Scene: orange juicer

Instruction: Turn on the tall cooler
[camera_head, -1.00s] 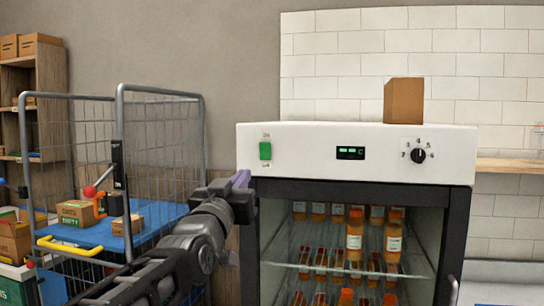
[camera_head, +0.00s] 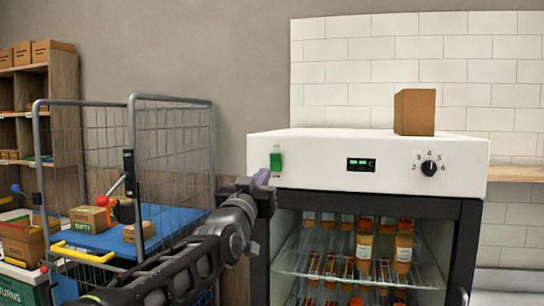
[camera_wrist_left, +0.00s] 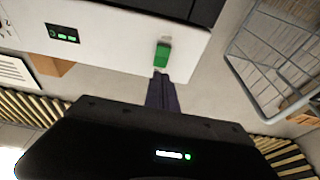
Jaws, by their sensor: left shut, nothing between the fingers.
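The tall cooler (camera_head: 310,180) has a white top panel, a dark frame and bottles behind its glass. A green switch (camera_head: 276,162) sits at the panel's left end, with a lit green display (camera_head: 361,164) and a black dial (camera_head: 429,168) further right. My left gripper (camera_head: 263,177) is shut and empty, just below and left of the switch. In the left wrist view, its closed fingers (camera_wrist_left: 161,80) point at the green switch (camera_wrist_left: 162,54), with their tips at its edge. I cannot tell if they touch. The right gripper is out of view.
A wire cart (camera_head: 165,101) with a blue shelf and small boxes stands left of the cooler. A brown box (camera_head: 414,112) sits on the cooler's top. Wooden shelving (camera_head: 62,105) stands at the far left. A wooden wall shelf (camera_head: 515,173) is at right.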

